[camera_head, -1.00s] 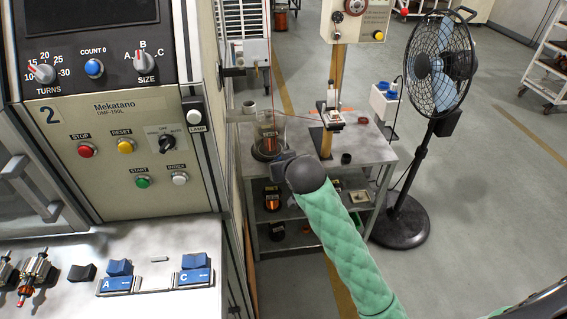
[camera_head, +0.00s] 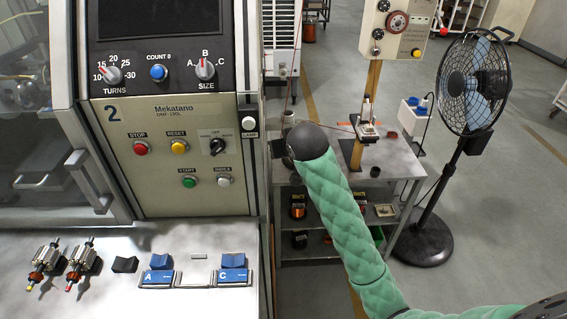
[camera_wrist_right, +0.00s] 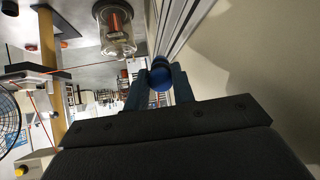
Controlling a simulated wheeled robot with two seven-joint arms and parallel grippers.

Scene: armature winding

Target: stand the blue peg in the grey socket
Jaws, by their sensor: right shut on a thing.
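The blue peg (camera_wrist_right: 160,76) shows end-on in the right wrist view as a rounded blue thing between two dark fingers. My right gripper (camera_wrist_right: 159,82) is shut on it. The peg is not visible there. I cannot pick out the grey socket in either view. My left gripper is not in view.
The winding machine's panel (camera_head: 178,150) fills the left. Its ledge (camera_head: 205,305) bears two armatures (camera_head: 45,260) and blue blocks marked A and C (camera_head: 233,274). A grey bench (camera_head: 400,168) with spools and a fan (camera_head: 470,90) stand at right. Open floor lies beyond.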

